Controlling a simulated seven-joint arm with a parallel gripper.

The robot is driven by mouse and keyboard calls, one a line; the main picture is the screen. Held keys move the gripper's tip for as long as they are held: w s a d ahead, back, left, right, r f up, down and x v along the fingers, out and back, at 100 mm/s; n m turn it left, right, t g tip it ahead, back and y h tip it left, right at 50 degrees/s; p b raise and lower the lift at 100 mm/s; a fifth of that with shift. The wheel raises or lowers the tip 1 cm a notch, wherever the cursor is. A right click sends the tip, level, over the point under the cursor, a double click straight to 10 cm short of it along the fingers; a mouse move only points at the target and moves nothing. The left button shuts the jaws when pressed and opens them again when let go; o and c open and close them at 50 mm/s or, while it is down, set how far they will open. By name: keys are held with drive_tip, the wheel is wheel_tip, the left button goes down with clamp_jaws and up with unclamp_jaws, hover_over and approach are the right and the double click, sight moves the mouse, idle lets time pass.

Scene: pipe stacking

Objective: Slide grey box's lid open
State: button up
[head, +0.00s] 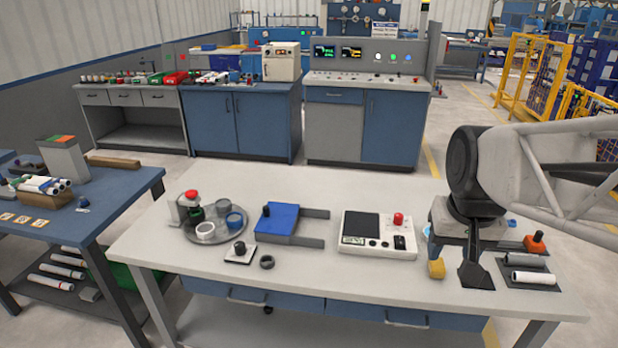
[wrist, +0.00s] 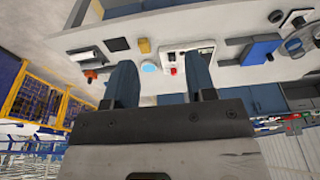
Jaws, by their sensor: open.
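A flat blue lid (head: 284,219) with a black knob (head: 266,211) at its left edge lies left of centre on the white table. Two grey rails (head: 313,243) reach out from under it to the right. I take this to be the grey box's lid; little grey body shows beneath it. The lid also shows at the upper right of the wrist view (wrist: 261,50). My gripper (head: 476,272) is over the table's right part, well right of the lid. In the wrist view my gripper (wrist: 160,82) is open, with nothing between its two dark fingers.
A white scale-like device (head: 377,236) stands between the lid and my gripper. A round grey tray (head: 216,237) with cups is left of the lid, with a black ring (head: 267,262) in front. A yellow block (head: 436,268) is beside my gripper, and pipes (head: 533,277) lie at right.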

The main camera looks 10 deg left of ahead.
drive_tip(key=w+a, duration=0.7)
drive_tip(key=w, duration=0.7)
drive_tip(key=n+g, duration=0.2)
hover_over(266, 206)
drive_tip(key=f, duration=2.1)
drive_tip(key=shift+s+d, duration=0.15)
drive_tip(key=shift+d, duration=0.2)
drive_tip(key=shift+a+f, duration=0.35)
drive_tip(key=shift+f, duration=0.1)
drive_tip(key=shift+f, duration=3.8)
